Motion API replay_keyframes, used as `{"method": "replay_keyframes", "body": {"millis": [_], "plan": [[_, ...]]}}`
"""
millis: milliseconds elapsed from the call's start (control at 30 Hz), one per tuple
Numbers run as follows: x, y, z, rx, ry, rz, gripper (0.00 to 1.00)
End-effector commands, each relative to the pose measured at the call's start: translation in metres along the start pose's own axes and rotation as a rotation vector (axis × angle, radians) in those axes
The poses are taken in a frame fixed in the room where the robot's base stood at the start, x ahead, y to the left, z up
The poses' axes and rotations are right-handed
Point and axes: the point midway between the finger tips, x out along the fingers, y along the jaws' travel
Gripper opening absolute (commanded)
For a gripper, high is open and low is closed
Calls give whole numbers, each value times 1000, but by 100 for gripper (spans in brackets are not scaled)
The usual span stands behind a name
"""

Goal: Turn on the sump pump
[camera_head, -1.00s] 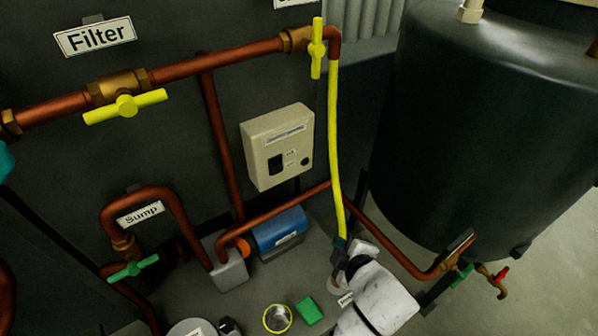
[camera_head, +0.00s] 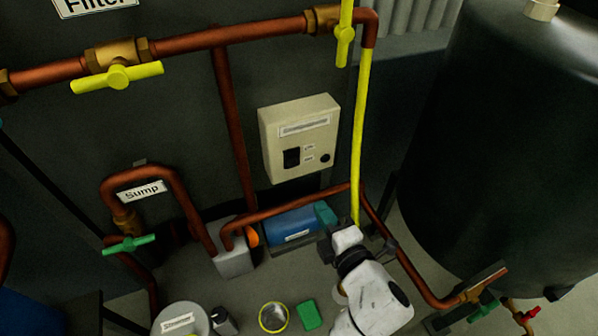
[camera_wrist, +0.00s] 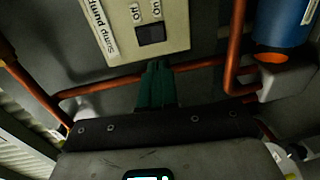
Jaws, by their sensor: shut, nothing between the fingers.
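The beige switch box (camera_head: 272,135) hangs on the dark wall. It carries a dark rocker switch (camera_head: 291,158) with small labels beside it and a round black knob (camera_head: 325,157). My gripper (camera_head: 323,212) has green fingers pressed together, empty. In the head view it lies below the box, in front of the blue pump (camera_head: 290,226). In the wrist view the fingertips (camera_wrist: 156,64) appear just short of the switch, pointing at it; contact cannot be told.
A copper pipe (camera_head: 290,205) runs between the box and the pump. A yellow pipe (camera_head: 360,140) stands right of the box, with a large dark tank (camera_head: 470,150) beyond. A green sponge (camera_head: 309,315) and a round tin (camera_head: 273,318) are on the floor.

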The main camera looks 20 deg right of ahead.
Motion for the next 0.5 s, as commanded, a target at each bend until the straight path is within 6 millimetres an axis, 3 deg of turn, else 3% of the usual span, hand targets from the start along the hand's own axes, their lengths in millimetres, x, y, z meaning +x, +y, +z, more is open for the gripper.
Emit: {"method": "replay_keyframes", "body": {"millis": [167,500], "plan": [[18,2,0,1,0,1,0],[84,1,0,2,-1,1,0]]}}
